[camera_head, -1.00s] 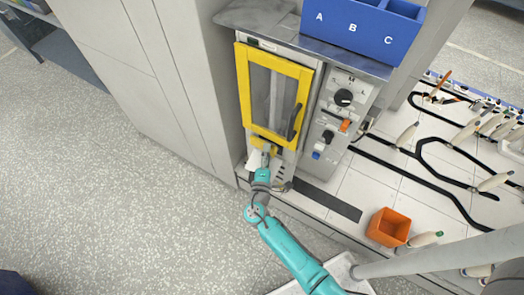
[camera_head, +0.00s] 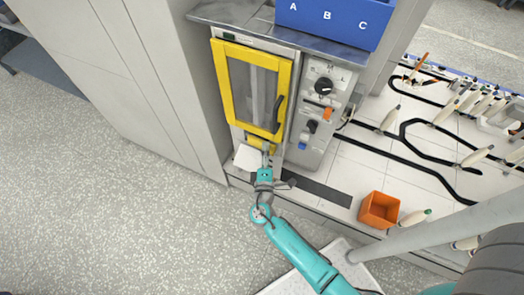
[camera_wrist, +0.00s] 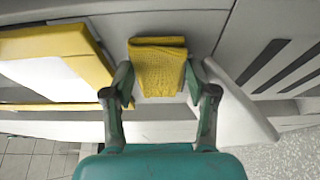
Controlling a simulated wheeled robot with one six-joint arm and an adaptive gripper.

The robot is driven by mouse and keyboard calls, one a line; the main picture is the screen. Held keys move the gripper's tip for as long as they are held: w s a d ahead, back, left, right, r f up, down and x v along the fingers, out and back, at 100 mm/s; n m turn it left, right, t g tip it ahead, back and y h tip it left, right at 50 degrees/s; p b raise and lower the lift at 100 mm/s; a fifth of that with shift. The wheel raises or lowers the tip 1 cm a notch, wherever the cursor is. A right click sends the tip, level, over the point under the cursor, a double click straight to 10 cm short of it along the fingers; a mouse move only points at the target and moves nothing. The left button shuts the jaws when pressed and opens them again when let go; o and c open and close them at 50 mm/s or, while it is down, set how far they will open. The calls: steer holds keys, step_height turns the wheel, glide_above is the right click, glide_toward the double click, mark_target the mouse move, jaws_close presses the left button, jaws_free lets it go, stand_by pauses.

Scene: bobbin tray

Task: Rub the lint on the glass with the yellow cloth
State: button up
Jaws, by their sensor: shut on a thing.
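The folded yellow cloth (camera_wrist: 157,72) sits between the fingers of my gripper (camera_wrist: 160,88) in the wrist view, and the gripper is shut on it. In the head view the cloth (camera_head: 261,144) shows just below the lower edge of the yellow-framed door, with my gripper (camera_head: 266,154) right beneath it. The glass (camera_head: 253,92) is the grey pane in the upright yellow door frame (camera_head: 226,84). I cannot make out any lint on it. Whether the cloth touches the door front is unclear.
A dark handle (camera_head: 279,113) stands out at the door's right side. A control panel (camera_head: 318,110) with knobs is right of the door. A white flat piece (camera_head: 248,158) lies beside my gripper. An orange bin (camera_head: 379,210) stands at the right. The floor at left is clear.

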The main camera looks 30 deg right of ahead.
steer(key=shift+s+d, duration=0.75)
steer(key=shift+s, duration=0.15)
steer(key=shift+d, duration=0.1)
steer(key=shift+w, duration=0.15)
steer(key=shift+w+a, duration=0.5)
steer(key=shift+w, duration=0.35)
steer(key=shift+w+a, duration=0.5)
steer(key=shift+w, duration=0.35)
steer(key=shift+c, duration=0.4)
steer(key=shift+w+a, duration=0.9)
steer(key=shift+w, duration=0.25)
steer(key=shift+w+a, duration=0.85)
steer(key=shift+w, duration=0.3)
steer(key=shift+s+a, duration=0.55)
steer(key=shift+a, duration=0.3)
steer(key=shift+s+a, duration=0.6)
steer(key=shift+a, duration=0.2)
steer(key=shift+s+a, duration=0.55)
steer(key=shift+a, duration=0.3)
